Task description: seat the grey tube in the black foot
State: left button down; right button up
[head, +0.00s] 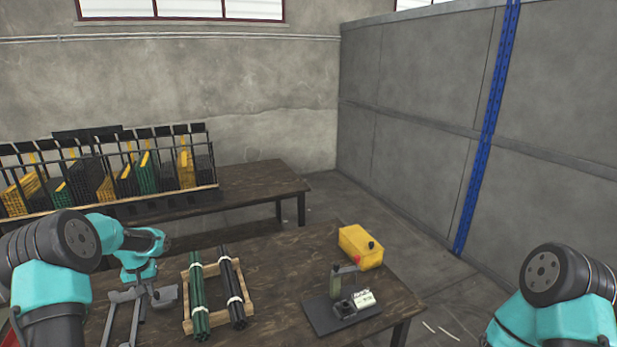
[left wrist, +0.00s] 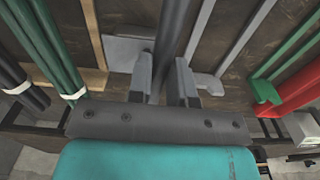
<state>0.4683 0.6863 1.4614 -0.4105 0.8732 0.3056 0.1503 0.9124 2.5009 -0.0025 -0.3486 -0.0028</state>
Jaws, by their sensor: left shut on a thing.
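The grey tube (left wrist: 176,28) runs between the two fingers of my left gripper (left wrist: 162,82) in the left wrist view. The fingers are shut on it, and its far end leaves the top of that view. In the head view my left gripper (head: 142,290) is low over the left part of the table; I cannot make out the tube clearly there. At the right of the table is a black base plate (head: 322,318) with a small dark block (head: 343,308), which looks like the black foot. The left gripper is well to the left of it. My right gripper is out of view.
A wooden frame (head: 188,326) holds green and black rods between the gripper and the base plate. A grey-green upright post (head: 336,283) and a yellow box (head: 360,247) stand near the dark block. Green (left wrist: 262,88) and red (left wrist: 290,95) parts lie right in the wrist view.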

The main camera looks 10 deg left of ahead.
pick_arm(q)
jog(key=w+d+r+m, duration=0.1)
jog(key=w+d+m, duration=0.1)
jog(key=w+d, duration=0.5)
jog(key=w+d+r+m, duration=0.1)
jog(key=w+d, duration=0.2)
jog(key=d, duration=0.8)
jog(key=w+d+r+m, duration=0.15)
jog(key=w+d, duration=0.35)
jog(key=d, duration=0.5)
jog(key=shift+m, duration=0.75)
jog(key=s+d+f, duration=0.3)
jog(key=d, duration=0.1)
jog(key=s+d+f, duration=0.3)
jog(key=s+d, duration=0.1)
jog(key=s+d+f, duration=0.3)
jog(key=s+d, duration=0.1)
jog(key=shift+d+f, duration=0.35)
jog(key=shift+w, duration=0.15)
